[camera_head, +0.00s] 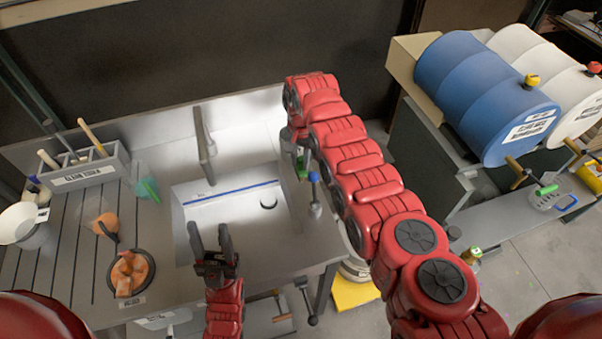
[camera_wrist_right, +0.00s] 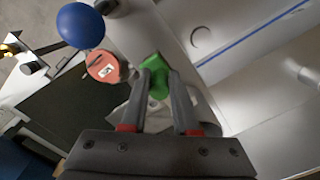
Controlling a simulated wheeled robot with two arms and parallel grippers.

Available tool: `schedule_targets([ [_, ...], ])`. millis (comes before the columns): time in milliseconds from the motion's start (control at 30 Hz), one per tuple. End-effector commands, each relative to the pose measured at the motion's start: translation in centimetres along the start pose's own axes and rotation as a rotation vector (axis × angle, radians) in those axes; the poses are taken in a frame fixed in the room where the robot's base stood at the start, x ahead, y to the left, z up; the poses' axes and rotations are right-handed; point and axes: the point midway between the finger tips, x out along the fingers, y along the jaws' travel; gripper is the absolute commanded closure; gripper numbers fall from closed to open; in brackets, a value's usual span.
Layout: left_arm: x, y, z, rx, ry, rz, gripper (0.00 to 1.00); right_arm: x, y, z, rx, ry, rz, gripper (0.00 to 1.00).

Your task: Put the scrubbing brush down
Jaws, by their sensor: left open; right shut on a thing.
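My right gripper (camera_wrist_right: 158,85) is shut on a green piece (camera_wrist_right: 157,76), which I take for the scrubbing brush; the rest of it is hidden. In the head view the gripper (camera_head: 298,145) is at the right rim of the sink (camera_head: 225,210), mostly covered by my arm, and a bit of green (camera_head: 301,165) shows below it. My left gripper (camera_head: 210,232) is open and empty over the sink's front left part. The grey drainboard (camera_head: 62,250) lies left of the sink.
A blue-topped fitting (camera_head: 313,178) is close to my right gripper; a blue ball (camera_wrist_right: 81,25) and red disc (camera_wrist_right: 102,66) show in the wrist view. A tap (camera_head: 204,145) stands behind the sink. A tool rack (camera_head: 90,172), green item (camera_head: 148,190) and round orange-brown object (camera_head: 130,272) occupy the drainboard.

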Motion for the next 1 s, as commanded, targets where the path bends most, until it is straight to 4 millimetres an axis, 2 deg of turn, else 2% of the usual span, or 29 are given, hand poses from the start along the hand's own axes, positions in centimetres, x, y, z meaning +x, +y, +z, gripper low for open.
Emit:
schedule_targets([
  [133, -1.3, 0.1, 0.2, 0.000, 0.000, 0.000, 0.50, 0.3, -0.1, -0.3, 0.001, 0.001, -0.002, 1.00],
  [233, -3.0, 0.1, 0.5, 0.000, 0.000, 0.000, 0.50, 0.5, -0.2, -0.7, 0.004, -0.001, -0.008, 1.00],
  [300, -4.3, 0.2, 0.7, 0.000, 0.000, 0.000, 0.50, 2.4, -0.2, -0.7, 0.003, -0.004, -0.007, 1.00],
  [400, -5.3, 0.3, 0.9, 0.000, 0.000, 0.000, 0.50, 3.6, -0.2, -0.7, 0.003, -0.003, -0.007, 1.00],
  [667, -5.0, 0.2, 0.8, 0.000, 0.000, 0.000, 0.50, 3.3, -0.2, -0.7, 0.003, -0.002, -0.007, 1.00],
  [833, -5.5, 0.3, 0.9, 0.000, 0.000, 0.000, 0.50, 3.9, -0.2, -0.7, 0.003, -0.003, -0.007, 1.00],
  [867, -5.4, 0.3, 0.9, 0.000, 0.000, 0.000, 0.50, 3.7, -0.2, -0.7, 0.003, -0.003, -0.007, 0.66],
  [1000, -5.3, 0.3, 0.9, 0.000, 0.000, 0.000, 0.50, 3.7, -0.2, -0.7, 0.003, -0.003, -0.007, 0.42],
])
